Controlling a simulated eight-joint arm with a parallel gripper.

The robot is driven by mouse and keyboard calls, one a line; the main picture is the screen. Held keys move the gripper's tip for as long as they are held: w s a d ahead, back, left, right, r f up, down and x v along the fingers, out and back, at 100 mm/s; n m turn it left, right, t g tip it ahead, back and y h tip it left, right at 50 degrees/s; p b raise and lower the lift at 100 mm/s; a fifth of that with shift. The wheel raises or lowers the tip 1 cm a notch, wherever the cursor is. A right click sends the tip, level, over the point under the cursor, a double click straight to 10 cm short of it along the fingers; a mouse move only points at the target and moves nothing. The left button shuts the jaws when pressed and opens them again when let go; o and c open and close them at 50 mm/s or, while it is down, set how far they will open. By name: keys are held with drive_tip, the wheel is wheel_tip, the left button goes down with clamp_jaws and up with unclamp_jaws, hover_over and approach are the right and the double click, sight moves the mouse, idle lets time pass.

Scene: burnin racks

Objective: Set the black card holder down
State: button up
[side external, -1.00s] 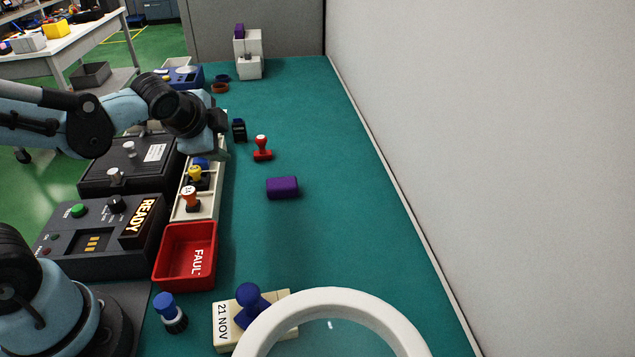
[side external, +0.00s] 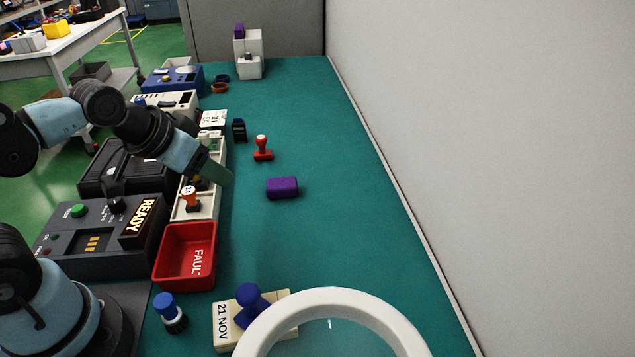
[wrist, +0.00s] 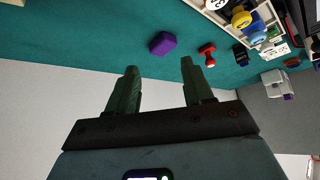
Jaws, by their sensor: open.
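The black card holder, a small dark block with a blue tint, appears to be the one (side external: 239,130) standing on the green mat just right of the pale tray. It also shows near the top right of the wrist view (wrist: 240,54). My gripper (side external: 224,174) is over the tray's right edge, nearer the camera than the holder and apart from it. In the wrist view my gripper (wrist: 160,66) has its two green fingers spread, with nothing between them.
A red stamp (side external: 262,149) and a purple block (side external: 282,187) are on the mat nearby. The pale tray (side external: 211,205) holds stamps, with a red FAUL- bin (side external: 186,256) in front. A magnifier ring (side external: 335,294) is at the front. The mat's right side is clear.

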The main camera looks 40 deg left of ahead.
drive_tip(key=w+a+r+m+g, duration=0.1)
drive_tip(key=w+a+r+m, duration=0.1)
drive_tip(key=w+a+r, duration=0.4)
drive_tip(key=m+g+h, duration=0.3)
drive_tip(key=m, duration=0.4)
hover_over(238, 123)
drive_tip(key=s+a, duration=0.2)
drive_tip(key=a, duration=0.1)
wheel_tip(238, 123, down, 8)
drive_tip(key=x, duration=0.6)
drive_tip(key=shift+d+f, duration=0.15)
drive_tip(key=shift+d, duration=0.05)
drive_tip(key=shift+x, duration=2.75)
drive_tip(key=shift+s, duration=0.1)
clamp_jaws()
